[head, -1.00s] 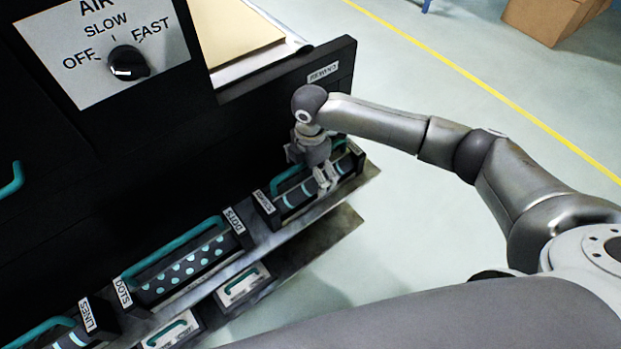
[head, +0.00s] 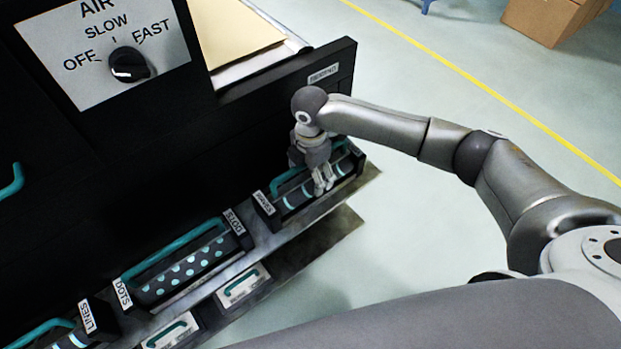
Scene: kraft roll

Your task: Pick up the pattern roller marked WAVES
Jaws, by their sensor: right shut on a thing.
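The roller at the right end of the rack (head: 291,199) is dark with pale blue bands and has a teal handle. Its small rotated label (head: 264,203) is too blurred to read surely, but it fits WAVES. It sits in its holder on the metal shelf. My right gripper (head: 323,188) points down over this roller with its fingers together, shut on the teal handle; the fingers and wrist hide part of the handle and roller. My left gripper is not in view.
A DOTS roller (head: 185,272) and a LINES roller (head: 69,342) sit farther left on the same shelf (head: 285,236). The dark machine front with the air knob (head: 128,64) rises behind. The floor at right is clear; a cardboard box (head: 545,18) stands far off.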

